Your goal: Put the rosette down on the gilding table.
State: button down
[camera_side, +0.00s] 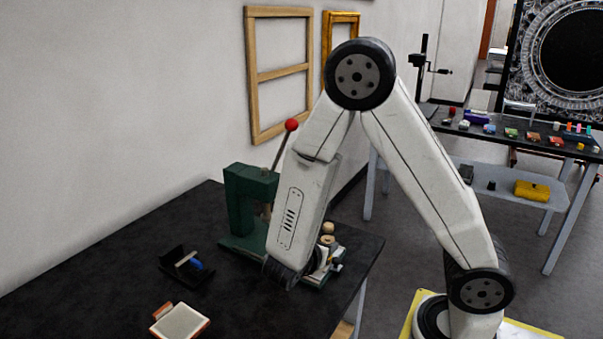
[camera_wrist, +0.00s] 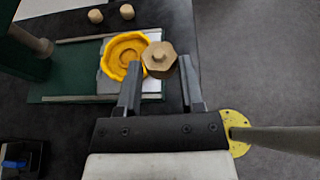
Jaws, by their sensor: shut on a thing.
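In the wrist view, the fingers of my gripper (camera_wrist: 161,66) stand apart on either side of a tan, six-sided piece with a small raised round centre, which looks like the rosette (camera_wrist: 159,61). They are shut on it. It overlaps the edge of a yellow, wavy-rimmed round piece (camera_wrist: 124,56) with rings inside, which lies on the press bed. Whether the two touch is unclear. In the side view, my arm hides the rosette. A dark-topped table (camera_side: 110,262) stands in front; another table (camera_side: 500,139) stands at the back right. Neither is marked as the gilding table.
A green press (camera_side: 246,208) with a red-knobbed lever stands by my wrist; its base (camera_wrist: 55,78) lies left of my fingers. Two small wooden knobs (camera_wrist: 96,16) (camera_wrist: 127,12) lie beyond. A black holder (camera_side: 187,266) and an orange-edged block (camera_side: 180,321) lie left. Several coloured items crowd the back table.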

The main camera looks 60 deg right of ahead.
jog(key=w+a+f+n+t+y, duration=0.1)
jog(key=w+a+f+n+t, duration=0.2)
jog(key=w+a, duration=0.15)
jog(key=w+a+f+n+t+y, duration=0.1)
jog(key=w+a+f+n+t, duration=0.25)
jog(key=a, duration=0.25)
send_over(268, 313)
jog(key=shift+f+m, duration=0.45)
jog(key=shift+f, duration=1.35)
jog(key=shift+f, duration=0.1)
jog(key=shift+f, duration=1.7)
jog(key=shift+f, duration=0.1)
jog(key=shift+c, duration=1.1)
grip_release()
